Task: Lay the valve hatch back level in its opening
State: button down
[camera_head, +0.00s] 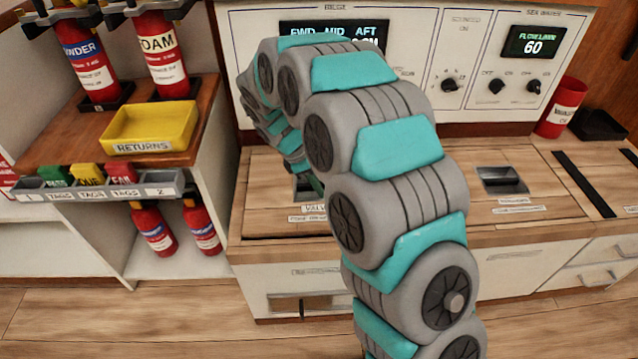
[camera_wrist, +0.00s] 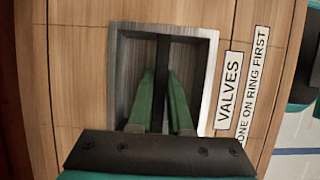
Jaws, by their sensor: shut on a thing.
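The valve hatch (camera_head: 268,205) is a wooden panel in the bench top, partly hidden behind my arm. I cannot tell for sure whether it lies fully level. The wrist view shows its planked face (camera_wrist: 80,75) and a metal-framed recessed pull (camera_wrist: 205,55) beside a "VALVES" label (camera_wrist: 229,90). My gripper (camera_wrist: 163,80) reaches into this recess, its green fingers on either side of a dark bar (camera_wrist: 161,60), and is shut on it. In the head view the fingers (camera_head: 314,183) show only slightly behind my arm.
A second recessed pull (camera_head: 502,180) lies in the bench top to the right. A control panel (camera_head: 455,60) stands behind the bench. A shelf with extinguishers and a yellow returns tray (camera_head: 150,128) is at left. A red cup (camera_head: 561,108) stands at back right.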

jog(key=shift+f, duration=0.75)
jog(key=c, duration=0.8)
grip_release()
jog(key=shift+o, duration=0.2)
jog(key=shift+f, duration=0.1)
jog(key=v, duration=0.8)
jog(key=shift+f, duration=0.1)
jog(key=shift+d, duration=0.1)
